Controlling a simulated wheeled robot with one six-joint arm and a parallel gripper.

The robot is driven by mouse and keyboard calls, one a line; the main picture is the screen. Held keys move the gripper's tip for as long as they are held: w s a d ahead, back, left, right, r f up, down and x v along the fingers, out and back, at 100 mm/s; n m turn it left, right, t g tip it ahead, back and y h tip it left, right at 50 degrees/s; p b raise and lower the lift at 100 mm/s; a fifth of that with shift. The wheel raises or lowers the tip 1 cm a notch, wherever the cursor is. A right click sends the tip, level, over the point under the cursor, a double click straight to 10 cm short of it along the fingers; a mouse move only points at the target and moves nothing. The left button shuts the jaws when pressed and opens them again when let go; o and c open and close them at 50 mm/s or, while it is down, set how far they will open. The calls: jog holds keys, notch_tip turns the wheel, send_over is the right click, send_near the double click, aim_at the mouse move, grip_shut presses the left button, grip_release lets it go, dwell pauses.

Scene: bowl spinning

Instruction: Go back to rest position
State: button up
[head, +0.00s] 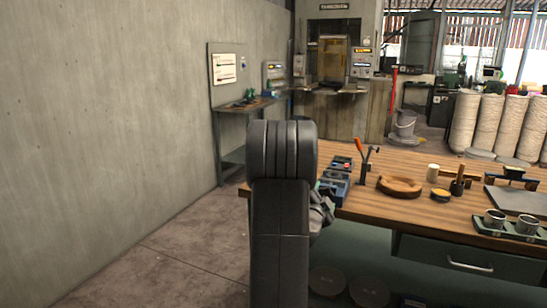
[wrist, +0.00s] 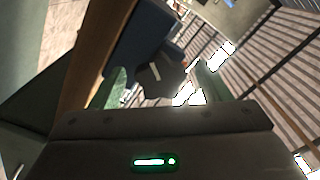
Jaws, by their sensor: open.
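My arm stands upright in the middle of the head view and hides most of my gripper (head: 321,213), which shows only in part at the arm's right side, by the left end of the workbench (head: 405,203). In the wrist view my gripper (wrist: 160,76) is open, with its two greenish fingers well apart. A dark grey block (wrist: 163,72) with a pale mark shows between or beyond the fingers, in front of a blue shape (wrist: 143,36). I cannot tell how far it is from the fingers. I see no contact.
On the bench are a blue-grey device (head: 336,184), an orange-handled clamp (head: 362,160), a round wooden bowl-like piece (head: 400,185), and a tray (head: 481,227) with metal cups. A concrete wall (head: 110,120) rises at the left. The floor (head: 165,255) between wall and bench is clear.

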jog(key=shift+r+n+p, duration=0.15)
jog(key=shift+n+p, duration=2.95)
jog(key=shift+p, duration=3.15)
jog(key=shift+d+n+p, duration=0.1)
jog(key=shift+n+p, duration=0.2)
jog(key=shift+p, duration=0.35)
jog(key=shift+f+n+p, duration=0.2)
jog(key=shift+n+p, duration=0.1)
jog(key=shift+p, duration=0.15)
jog(key=shift+s, duration=0.1)
